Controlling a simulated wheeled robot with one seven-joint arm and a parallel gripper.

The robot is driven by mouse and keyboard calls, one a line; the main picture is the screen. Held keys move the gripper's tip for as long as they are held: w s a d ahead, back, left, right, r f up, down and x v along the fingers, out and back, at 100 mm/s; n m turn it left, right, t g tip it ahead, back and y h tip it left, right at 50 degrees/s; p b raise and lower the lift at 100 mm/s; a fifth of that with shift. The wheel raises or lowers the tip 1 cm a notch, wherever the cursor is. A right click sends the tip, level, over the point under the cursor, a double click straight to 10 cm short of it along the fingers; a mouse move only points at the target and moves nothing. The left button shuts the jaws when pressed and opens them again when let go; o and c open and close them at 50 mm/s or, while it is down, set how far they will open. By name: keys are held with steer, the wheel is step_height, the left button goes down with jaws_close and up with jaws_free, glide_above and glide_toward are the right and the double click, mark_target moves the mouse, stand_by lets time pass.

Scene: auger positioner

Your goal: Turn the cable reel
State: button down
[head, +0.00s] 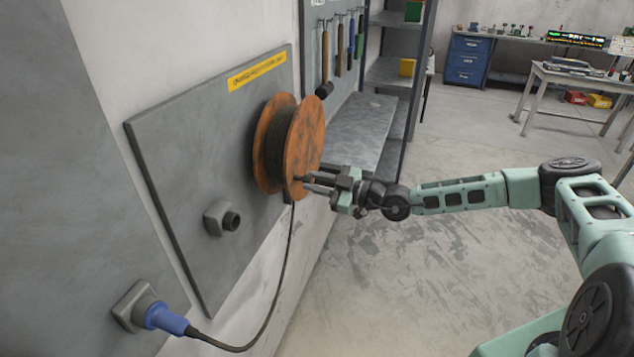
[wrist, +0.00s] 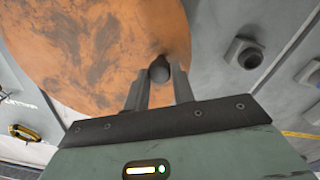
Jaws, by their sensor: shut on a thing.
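The cable reel (head: 304,148) is an orange, worn disc-sided spool with dark cable wound on it, mounted on a grey wall panel (head: 190,140). Its outer face fills the upper left of the wrist view (wrist: 90,45). A dark rounded handle knob (wrist: 160,69) sticks out near the rim of that face. My gripper (head: 308,184) reaches in from the right at the lower part of the reel. Its fingers are shut on the knob, one on each side in the wrist view (wrist: 160,90). The knob is mostly hidden by the fingers in the head view.
A black cable (head: 288,260) hangs from the reel to a blue plug (head: 165,319) in a wall socket (head: 135,303). An empty grey socket (head: 222,218) sits on the panel. Shelves (head: 390,75) stand behind the reel. Floor to the right is clear.

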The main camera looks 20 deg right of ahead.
steer(key=shift+r, duration=0.1)
steer(key=c, duration=1.2)
jaws_free()
steer(key=shift+a, duration=0.1)
steer(key=shift+o, duration=0.2)
steer(key=b+v, duration=0.6)
steer(key=v, duration=1.1)
steer(key=shift+d+b, duration=0.2)
steer(key=shift+b, duration=0.1)
steer(key=shift+s, duration=0.15)
steer(key=shift+a, duration=0.1)
